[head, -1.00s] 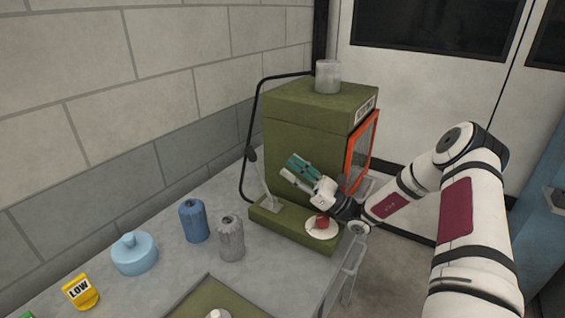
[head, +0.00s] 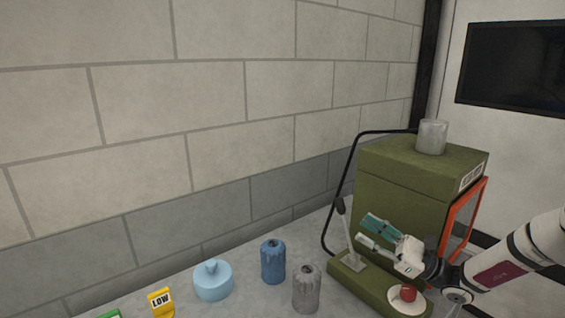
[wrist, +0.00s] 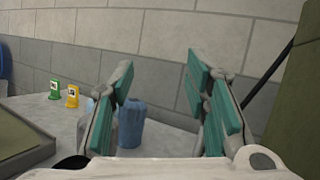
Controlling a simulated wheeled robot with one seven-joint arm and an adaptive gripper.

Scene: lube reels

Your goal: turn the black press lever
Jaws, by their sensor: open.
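A green press machine (head: 400,190) stands at the right in the head view. A bent black bar (head: 345,165) runs from its top down its left side; a dark slanted bar also shows at the right of the wrist view (wrist: 268,75). A short grey lever with a black knob (head: 341,206) stands on the machine's green base; I cannot tell which is the named lever. My gripper (head: 367,229), with teal finger pads, is open and empty just right of the short lever, before the machine's front. In the wrist view its fingers (wrist: 160,78) are spread, with nothing between them held.
A red knob on a white disc (head: 408,293) is below my gripper. A blue canister (head: 272,262), grey canister (head: 306,289) and light blue lidded pot (head: 213,281) stand left on the table. A yellow LOW tag (head: 161,302) is farther left.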

